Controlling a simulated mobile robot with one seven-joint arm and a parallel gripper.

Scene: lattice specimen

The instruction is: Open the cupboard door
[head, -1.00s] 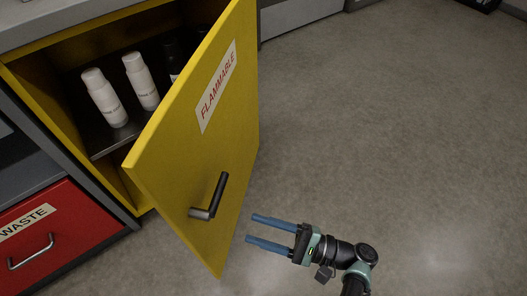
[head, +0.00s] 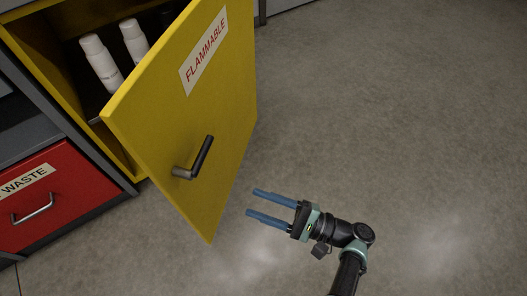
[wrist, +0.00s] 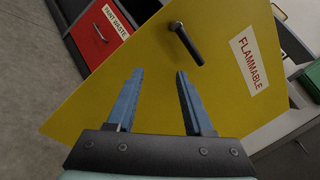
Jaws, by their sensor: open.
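The yellow cupboard door (head: 150,120), labelled FLAMMABLE, stands partly open in the head view, swung out from the yellow cupboard (head: 45,50). Its dark lever-like handle (head: 200,158) is on the door's outer face, near the lower free edge. My gripper (head: 250,202) is open and empty, to the right of the door and apart from the handle. In the wrist view, my blue fingers (wrist: 158,75) point toward the door face (wrist: 110,100), with the handle (wrist: 187,43) beyond their tips. Nothing lies between the fingers.
White bottles (head: 102,65) stand inside the cupboard. A red WASTE drawer (head: 55,195) with a metal handle is at the lower left. Grey floor (head: 400,110) to the right of the door is clear. A green object (wrist: 313,80) shows at the wrist view's right edge.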

